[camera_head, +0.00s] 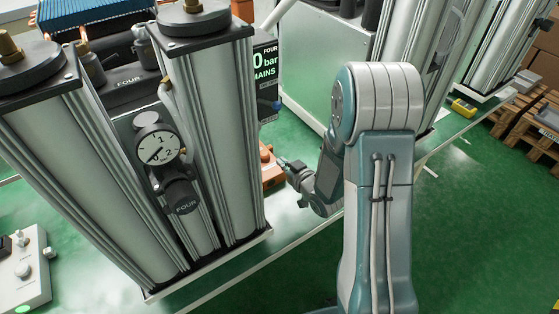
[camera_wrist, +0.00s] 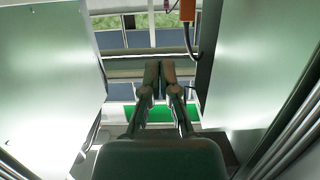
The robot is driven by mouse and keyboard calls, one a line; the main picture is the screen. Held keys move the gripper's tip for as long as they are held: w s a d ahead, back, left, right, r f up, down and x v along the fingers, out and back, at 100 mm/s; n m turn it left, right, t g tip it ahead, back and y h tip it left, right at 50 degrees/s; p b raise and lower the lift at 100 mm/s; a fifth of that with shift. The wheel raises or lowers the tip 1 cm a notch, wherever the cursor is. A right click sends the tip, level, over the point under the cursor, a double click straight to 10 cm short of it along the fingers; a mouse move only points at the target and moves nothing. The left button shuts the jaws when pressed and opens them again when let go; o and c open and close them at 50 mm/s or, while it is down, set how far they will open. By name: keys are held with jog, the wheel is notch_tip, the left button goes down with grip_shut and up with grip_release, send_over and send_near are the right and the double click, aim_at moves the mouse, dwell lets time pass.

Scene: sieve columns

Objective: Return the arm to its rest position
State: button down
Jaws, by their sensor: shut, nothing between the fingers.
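My gripper (camera_wrist: 160,72) is shut and empty in the wrist view, its two fingers together at the middle of the picture. In the head view my teal and white arm stands at centre right. Its forearm reaches to the left, and the wrist and gripper (camera_head: 283,163) are small near an orange-brown block (camera_head: 270,168), just right of the front columns. I cannot tell whether the gripper touches that block.
Tall sieve columns (camera_head: 222,130) with a pressure gauge (camera_head: 158,148) stand close on the left. A display (camera_head: 265,70) is behind them. A control box (camera_head: 24,268) is at lower left, and pallets (camera_head: 528,115) are at right. Pale panels (camera_wrist: 50,75) flank my gripper. Green floor (camera_head: 470,230) is clear at lower right.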

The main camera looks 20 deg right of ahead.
jog(key=shift+a, duration=0.1)
dwell(0.4)
jog(key=s+d+r+m+g+h, duration=0.1)
jog(key=s+r+g+h, duration=0.15)
jog(key=r, duration=0.45)
jog(key=s+d+r+m+g+h, duration=0.1)
jog(key=s+r+h, duration=0.2)
jog(key=r, duration=0.4)
jog(key=s+a+r+g, duration=0.2)
jog(key=s+r, duration=0.1)
jog(key=s, duration=0.8)
jog(key=s+a+r+m+g, duration=0.1)
jog(key=s+a+r+g, duration=0.1)
jog(key=s, duration=0.9)
jog(key=shift+r+m+g+y, duration=0.35)
jog(key=shift+r+g, duration=0.4)
jog(key=shift+r, duration=0.15)
jog(key=shift+w, duration=0.15)
